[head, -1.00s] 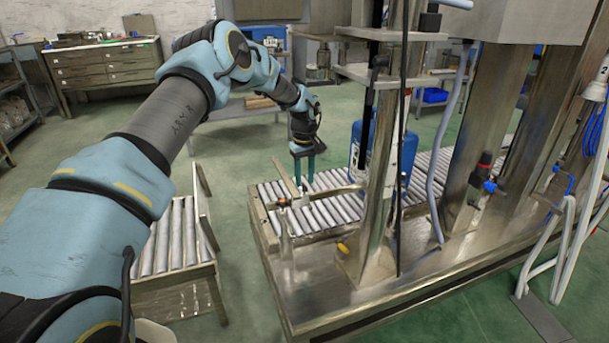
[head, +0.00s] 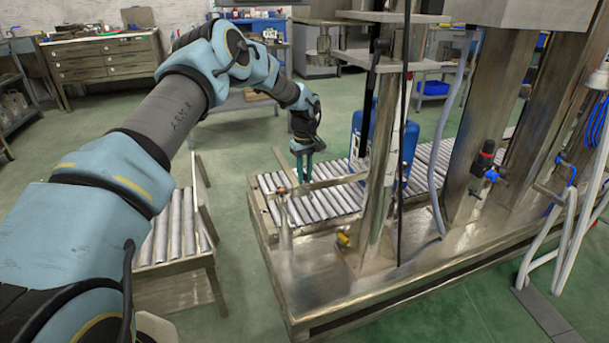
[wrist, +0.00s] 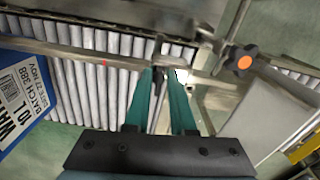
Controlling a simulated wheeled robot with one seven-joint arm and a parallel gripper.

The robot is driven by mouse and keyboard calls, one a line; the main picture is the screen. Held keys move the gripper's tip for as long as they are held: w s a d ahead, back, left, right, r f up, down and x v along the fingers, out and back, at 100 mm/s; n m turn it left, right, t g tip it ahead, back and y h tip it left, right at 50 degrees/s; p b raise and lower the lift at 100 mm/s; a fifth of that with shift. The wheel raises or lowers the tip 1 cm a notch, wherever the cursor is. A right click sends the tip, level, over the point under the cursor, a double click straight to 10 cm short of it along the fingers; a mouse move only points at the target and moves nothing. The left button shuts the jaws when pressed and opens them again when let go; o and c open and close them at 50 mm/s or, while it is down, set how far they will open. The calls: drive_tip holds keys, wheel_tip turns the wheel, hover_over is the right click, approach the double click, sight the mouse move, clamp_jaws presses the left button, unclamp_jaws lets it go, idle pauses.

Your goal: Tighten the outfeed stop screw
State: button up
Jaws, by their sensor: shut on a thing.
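The likely stop screw is a black star knob with an orange centre (wrist: 243,61). It sits on a metal post right of my gripper in the wrist view. In the head view a small red-orange spot (head: 281,190) tops the short post at the roller bed's near left end. A long metal bar (wrist: 95,57) crosses above the rollers. My gripper (wrist: 164,73) points down, its teal fingers shut around a small metal piece at this bar, apart from the knob. It also shows in the head view (head: 303,178). The fingertips partly hide the held piece.
The roller conveyor (head: 315,207) runs right, behind a steel column (head: 382,190). A blue container with a white label (wrist: 25,95) stands on it. A separate roller table (head: 175,235) is at left, with green floor between. A black cable hangs by the column.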

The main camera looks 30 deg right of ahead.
drive_tip(key=shift+a+f, duration=0.1)
drive_tip(key=shift+f, duration=0.05)
clamp_jaws()
drive_tip(key=shift+m+p, duration=0.4)
drive_tip(key=shift+m, duration=1.8)
drive_tip(key=shift+m+p, duration=0.4)
drive_tip(key=shift+m, duration=0.2)
drive_tip(key=m, duration=0.3)
drive_tip(key=shift+s, duration=0.1)
